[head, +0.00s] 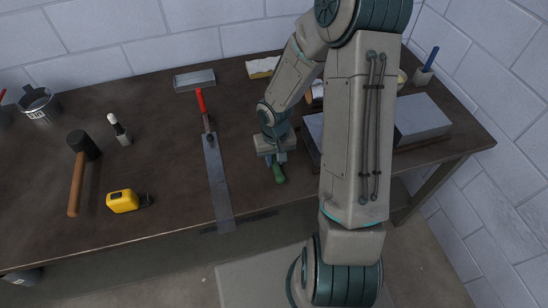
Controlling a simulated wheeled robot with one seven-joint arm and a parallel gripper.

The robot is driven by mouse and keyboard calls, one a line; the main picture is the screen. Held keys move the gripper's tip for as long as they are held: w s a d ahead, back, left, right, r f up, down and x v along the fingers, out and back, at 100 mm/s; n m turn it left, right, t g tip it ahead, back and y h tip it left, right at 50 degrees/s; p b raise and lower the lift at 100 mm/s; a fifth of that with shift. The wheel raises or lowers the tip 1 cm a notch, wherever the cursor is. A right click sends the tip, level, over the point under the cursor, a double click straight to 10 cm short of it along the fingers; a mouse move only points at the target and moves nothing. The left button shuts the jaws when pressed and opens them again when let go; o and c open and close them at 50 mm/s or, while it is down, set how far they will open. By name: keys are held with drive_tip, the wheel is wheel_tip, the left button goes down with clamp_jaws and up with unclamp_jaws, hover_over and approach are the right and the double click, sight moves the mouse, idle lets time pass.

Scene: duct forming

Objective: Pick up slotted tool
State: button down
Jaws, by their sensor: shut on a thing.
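My gripper (276,158) is low over the workbench, right of the middle of the picture. It is shut on a tool with a green handle (279,174), whose handle sticks out below the jaws toward the front of the bench. The rest of this tool is hidden by my gripper and wrist, so I cannot see a slot in it. I cannot tell whether the tool still touches the bench top.
A long metal strip with a red-handled tool (201,101) lies left of my gripper. Grey blocks (422,117) sit right, partly behind my arm.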

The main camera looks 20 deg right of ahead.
sight(275, 160)
drive_tip(key=shift+r, duration=0.65)
wheel_tip(275, 160, up, 3)
drive_tip(key=shift+w+f, duration=0.1)
drive_tip(key=shift+f, duration=0.05)
drive_tip(key=s+d+r+p, duration=0.1)
drive_tip(key=s+d+r, duration=0.3)
drive_tip(key=s, duration=0.7)
drive_tip(key=shift+r, duration=1.4)
drive_tip(key=shift+d, duration=0.1)
drive_tip(key=c, duration=1.8)
unclamp_jaws()
clamp_jaws()
